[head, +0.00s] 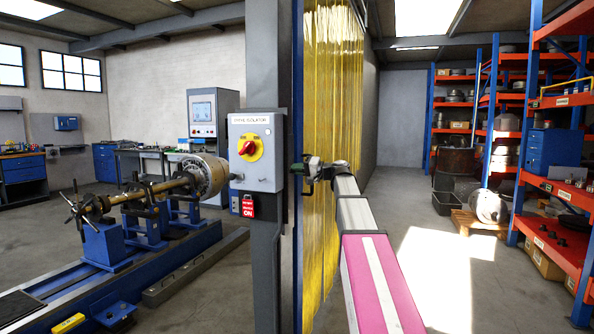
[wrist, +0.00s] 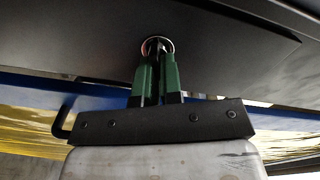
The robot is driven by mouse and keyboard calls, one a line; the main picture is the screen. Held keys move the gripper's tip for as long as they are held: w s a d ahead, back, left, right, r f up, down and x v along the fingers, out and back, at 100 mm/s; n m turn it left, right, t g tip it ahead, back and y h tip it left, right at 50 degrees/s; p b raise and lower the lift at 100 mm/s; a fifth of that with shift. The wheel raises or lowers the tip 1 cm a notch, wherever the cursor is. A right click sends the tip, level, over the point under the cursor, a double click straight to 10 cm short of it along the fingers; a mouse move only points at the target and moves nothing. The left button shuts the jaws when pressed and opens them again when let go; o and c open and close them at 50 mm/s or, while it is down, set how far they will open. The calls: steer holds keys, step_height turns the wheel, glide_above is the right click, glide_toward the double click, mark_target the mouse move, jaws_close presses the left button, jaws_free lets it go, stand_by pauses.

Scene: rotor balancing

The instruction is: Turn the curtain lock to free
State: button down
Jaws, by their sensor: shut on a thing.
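My gripper (head: 305,168) reaches to the side of the grey post, in front of the yellow strip curtain (head: 333,90). In the wrist view its two green fingers (wrist: 157,62) are nearly together on a small dark lock knob (wrist: 155,44). A round, pale and reddish ring (wrist: 170,45) surrounds the knob on a dark flat face (wrist: 75,40). The fingers hide most of the knob, so I cannot tell its turn position. In the head view I cannot make out the lock behind the post edge and my gripper.
A grey drive isolator box (head: 270,180) with a red knob on a yellow plate (head: 250,148) is on the post (head: 265,60). A red ON tag (head: 247,206) hangs below. A rotor (head: 205,175) on a blue bench stands left.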

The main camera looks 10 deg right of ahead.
steer(key=m, duration=0.4)
steer(key=shift+f+m, duration=0.25)
steer(key=shift+m, duration=0.05)
stand_by(0.4)
steer(key=c, duration=1.3)
jaws_free()
steer(key=shift+d, duration=0.1)
steer(key=v, duration=1)
steer(key=shift+s+d, duration=0.15)
steer(key=shift+d, duration=0.15)
